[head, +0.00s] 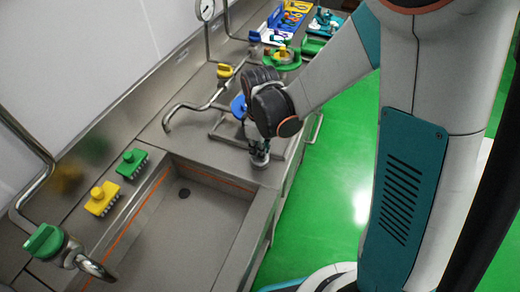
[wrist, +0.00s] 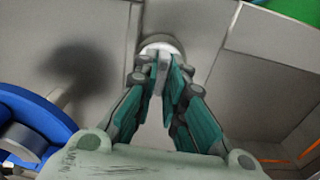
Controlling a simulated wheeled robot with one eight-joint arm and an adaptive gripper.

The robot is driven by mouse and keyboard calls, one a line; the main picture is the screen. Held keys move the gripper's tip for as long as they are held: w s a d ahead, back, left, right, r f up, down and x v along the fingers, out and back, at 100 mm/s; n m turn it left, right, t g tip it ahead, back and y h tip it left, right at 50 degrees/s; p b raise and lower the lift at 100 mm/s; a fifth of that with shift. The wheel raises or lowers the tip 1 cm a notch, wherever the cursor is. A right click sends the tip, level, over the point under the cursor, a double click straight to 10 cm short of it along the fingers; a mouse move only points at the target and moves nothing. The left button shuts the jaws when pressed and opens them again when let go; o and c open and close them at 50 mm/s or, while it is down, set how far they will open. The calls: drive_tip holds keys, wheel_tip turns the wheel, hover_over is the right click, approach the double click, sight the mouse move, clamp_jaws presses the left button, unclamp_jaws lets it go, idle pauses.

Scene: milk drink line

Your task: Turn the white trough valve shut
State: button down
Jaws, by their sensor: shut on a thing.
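The white trough valve (head: 260,159) is on the steel counter at the far right corner of the trough, below my gripper (head: 261,148). In the wrist view the valve's pale round top (wrist: 160,46) shows just past the fingertips. My gripper (wrist: 163,68) points down and its fingers are closed together on the valve's handle. The fingers hide most of the handle, so I cannot tell how far it is turned.
The steel trough (head: 190,240) lies at left, with a green brush (head: 131,162) and yellow brush (head: 102,198) along its edge. A green-handled tap (head: 44,240) is at the near left. A blue round item (head: 238,108) stands close beside my gripper.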

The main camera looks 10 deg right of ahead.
drive_tip(key=m, duration=0.4)
drive_tip(key=shift+b, duration=0.35)
drive_tip(key=m, duration=0.4)
drive_tip(key=shift+m, duration=0.4)
drive_tip(key=m, duration=0.4)
drive_tip(key=shift+m+b, duration=0.3)
drive_tip(key=shift+b, duration=0.1)
drive_tip(key=m, duration=0.4)
drive_tip(key=shift+s, duration=0.1)
drive_tip(key=shift+m, duration=0.3)
drive_tip(key=c, duration=1.7)
unclamp_jaws()
drive_tip(key=shift+o, duration=0.2)
